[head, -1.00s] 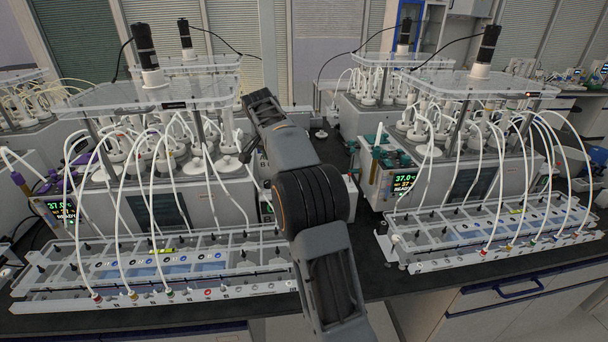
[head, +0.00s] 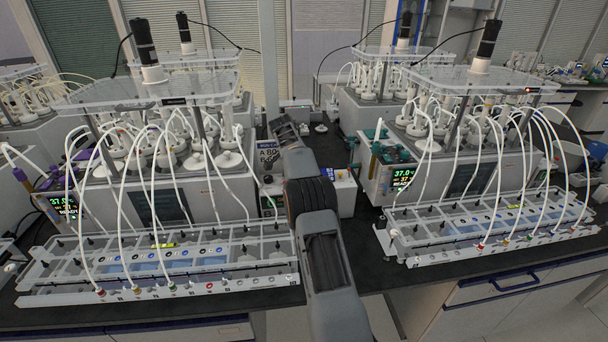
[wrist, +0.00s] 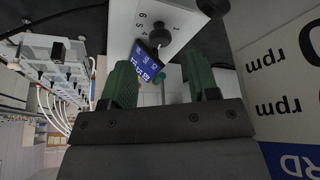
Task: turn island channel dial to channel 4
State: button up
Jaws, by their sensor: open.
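In the wrist view, the channel dial (wrist: 158,35) is a dark round knob on a white face (wrist: 182,12) printed with numbers, including 6, 5 and 4 on its left and 1 on its right. I cannot tell which number it points to. My gripper (wrist: 162,78) is open, its two green fingers apart and empty, with the dial ahead of and between them, not touching. A blue label with white print (wrist: 145,62) shows between the fingers, below the dial. In the head view the dial cannot be made out and my fingertips are hidden by my arm.
A panel marked rpm (wrist: 270,95) stands close on the right of the wrist view. In the head view, a small white box (head: 346,196) stands right of my arm, between the left reactor rack (head: 160,275) and the right rack (head: 480,235). Thin tubes arch over both racks.

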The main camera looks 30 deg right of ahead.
jog(key=shift+p+x, duration=0.3)
jog(key=shift+x, duration=2.1)
jog(key=c, duration=0.9)
jog(key=shift+r+m+p, duration=0.2)
jog(key=shift+m+p, duration=0.3)
jog(key=shift+p, duration=0.5)
jog(key=shift+w+f+m+g, duration=0.1)
jog(key=shift+f+m+g, duration=0.05)
jog(key=shift+m+g, duration=0.15)
jog(key=o, duration=0.9)
